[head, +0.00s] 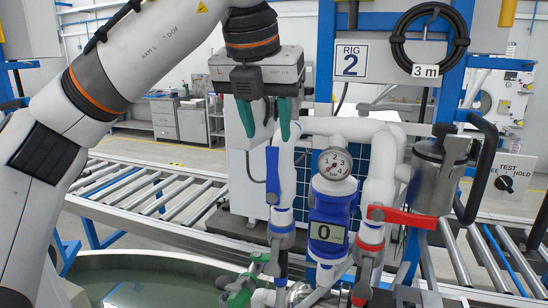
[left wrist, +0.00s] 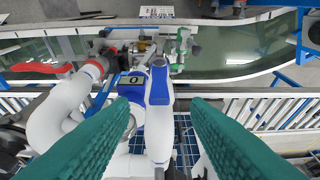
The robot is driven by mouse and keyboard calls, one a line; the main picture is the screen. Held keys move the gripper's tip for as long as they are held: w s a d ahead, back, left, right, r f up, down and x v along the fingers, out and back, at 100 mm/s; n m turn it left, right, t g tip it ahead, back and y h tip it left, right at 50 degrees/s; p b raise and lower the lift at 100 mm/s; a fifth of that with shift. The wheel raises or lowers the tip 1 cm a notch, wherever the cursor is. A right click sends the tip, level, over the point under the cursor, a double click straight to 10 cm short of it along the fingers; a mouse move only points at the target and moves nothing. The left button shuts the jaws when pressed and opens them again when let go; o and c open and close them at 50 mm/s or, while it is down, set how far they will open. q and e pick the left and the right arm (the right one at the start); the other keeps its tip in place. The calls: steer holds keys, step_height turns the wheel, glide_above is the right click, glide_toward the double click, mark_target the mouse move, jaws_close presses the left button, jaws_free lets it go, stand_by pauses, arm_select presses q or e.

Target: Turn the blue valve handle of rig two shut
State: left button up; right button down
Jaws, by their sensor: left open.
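The blue valve handle (head: 272,175) of rig two stands upright along the left white pipe. Its lower end meets a grey valve body. My left gripper (head: 266,130) points down with its green fingers open, just above the handle's top end. Nothing is between the fingers, and they look apart from the handle. In the left wrist view, the left gripper's fingers (left wrist: 176,105) spread on both sides of the pipework. A blue part that looks like the handle (left wrist: 158,84) shows between and beyond them. My right gripper is not in view.
A red handle (head: 400,217) sticks out sideways on the right pipe. A gauge (head: 335,163) and a blue meter reading 0 (head: 328,232) stand between the pipes. A green handle (head: 241,290) is low at left, by a water tank (head: 130,256). The RIG 2 sign (head: 351,60) hangs behind.

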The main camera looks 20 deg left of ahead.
mark_target(271, 147)
arm_select(q)
steer(key=p+x, duration=0.1)
steer(key=x, duration=0.6)
steer(key=shift+w+f, duration=0.2)
steer(key=shift+f, duration=0.1)
jaws_close()
